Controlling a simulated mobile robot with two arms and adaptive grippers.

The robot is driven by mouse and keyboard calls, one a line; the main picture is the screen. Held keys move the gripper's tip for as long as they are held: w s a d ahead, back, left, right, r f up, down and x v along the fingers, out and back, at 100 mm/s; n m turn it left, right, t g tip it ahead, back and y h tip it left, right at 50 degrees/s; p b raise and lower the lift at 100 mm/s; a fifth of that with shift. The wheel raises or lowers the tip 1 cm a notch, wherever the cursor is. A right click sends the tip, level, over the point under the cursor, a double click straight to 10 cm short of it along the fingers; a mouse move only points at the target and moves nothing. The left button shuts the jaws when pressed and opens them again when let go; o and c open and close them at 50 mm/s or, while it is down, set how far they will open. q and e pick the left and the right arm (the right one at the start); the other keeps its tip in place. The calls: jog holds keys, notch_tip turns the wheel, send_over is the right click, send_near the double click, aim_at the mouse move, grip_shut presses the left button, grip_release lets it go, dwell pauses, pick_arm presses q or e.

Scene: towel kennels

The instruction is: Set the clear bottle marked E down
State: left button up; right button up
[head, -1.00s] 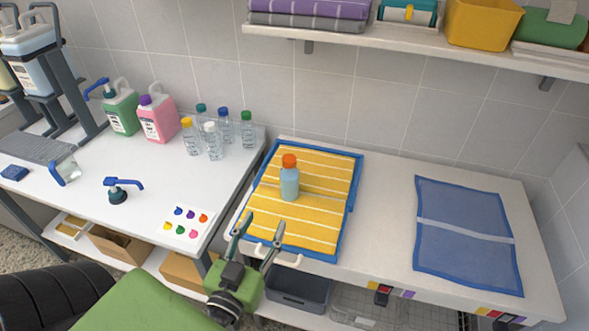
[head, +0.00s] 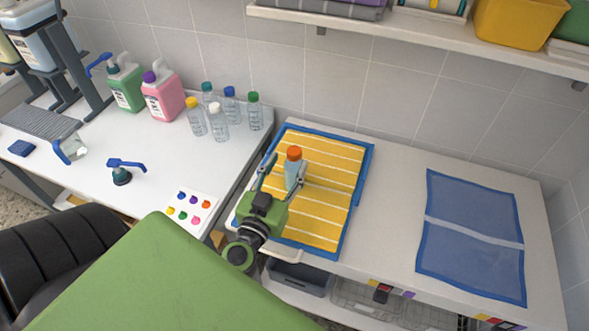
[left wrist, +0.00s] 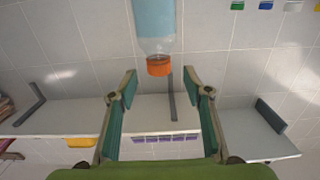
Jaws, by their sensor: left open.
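A clear bottle (head: 291,175) with an orange cap and pale blue contents stands upright on the yellow striped towel with a blue border (head: 335,205). No letter on it can be read. My left gripper (head: 288,163) is open at the near side of the bottle, with its fingertips toward either side of it. In the left wrist view the bottle (left wrist: 154,20) appears upside down, just beyond the open fingertips (left wrist: 159,75). Whether a finger touches it cannot be told. My right gripper is not in view.
Several clear bottles with coloured caps (head: 219,122) and green and pink jugs (head: 162,97) stand on the left table. A pump head (head: 121,174) lies nearer. A blue mesh cloth (head: 470,260) lies on the right. A shelf (head: 420,27) overhangs the back. Bare counter (head: 392,215) separates towel and cloth.

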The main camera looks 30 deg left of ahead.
aim_at(292, 158)
pick_arm(q)
jog(key=shift+w+a+r, duration=0.1)
jog(key=shift+w, duration=0.35)
jog(key=x, duration=0.4)
jog(key=shift+w+p, duration=0.35)
jog(key=shift+s, duration=0.1)
jog(key=shift+c, duration=0.7)
grip_shut()
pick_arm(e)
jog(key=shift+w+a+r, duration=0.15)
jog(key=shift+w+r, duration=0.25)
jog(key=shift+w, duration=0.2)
